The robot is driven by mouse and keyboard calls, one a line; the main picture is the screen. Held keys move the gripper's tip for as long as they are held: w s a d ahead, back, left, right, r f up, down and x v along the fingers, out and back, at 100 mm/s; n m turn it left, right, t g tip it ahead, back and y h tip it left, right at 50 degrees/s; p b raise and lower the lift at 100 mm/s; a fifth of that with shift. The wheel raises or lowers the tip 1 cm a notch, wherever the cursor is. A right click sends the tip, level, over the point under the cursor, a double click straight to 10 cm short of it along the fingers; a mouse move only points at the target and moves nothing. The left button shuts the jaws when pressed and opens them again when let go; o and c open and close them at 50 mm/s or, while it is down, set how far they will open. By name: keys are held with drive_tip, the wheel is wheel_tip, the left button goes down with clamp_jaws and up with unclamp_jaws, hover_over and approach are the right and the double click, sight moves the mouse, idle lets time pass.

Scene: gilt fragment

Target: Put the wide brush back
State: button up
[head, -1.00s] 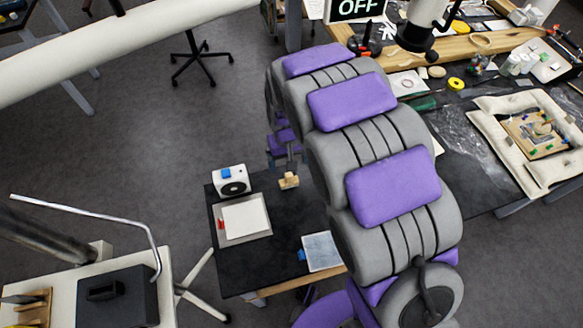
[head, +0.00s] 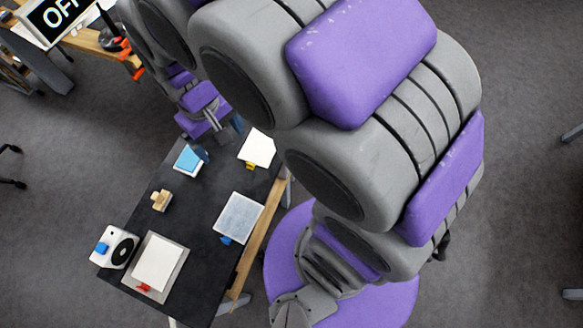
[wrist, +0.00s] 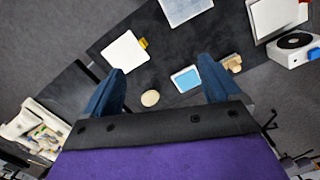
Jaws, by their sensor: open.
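I cannot surely make out a wide brush in these views. A small tan wooden piece (head: 161,200) sits on the dark table; it also shows in the wrist view (wrist: 233,63), just beyond my right-hand finger. It is too small to tell whether it is a brush. My gripper (wrist: 161,65) is open and empty, pointing down over the table. In the head view my gripper (head: 220,140) is over the table's far end, partly hidden by my arm.
The dark table (head: 200,212) also holds a white pad with a yellow clip (head: 257,148), a pale panel with a blue clip (head: 239,217), a board with white paper (head: 158,262) and a white device (head: 115,246).

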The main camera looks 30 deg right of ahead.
drive_tip(key=s+d+r+m, duration=0.1)
drive_tip(key=s+d+r, duration=0.1)
drive_tip(key=s+d, duration=0.3)
drive_tip(key=s+d+r+m, duration=0.2)
drive_tip(key=s+d, duration=0.4)
drive_tip(key=s, duration=0.6)
drive_tip(key=shift+s+m+g, duration=0.15)
drive_tip(key=shift+m+g, duration=0.15)
drive_tip(key=shift+g, duration=0.1)
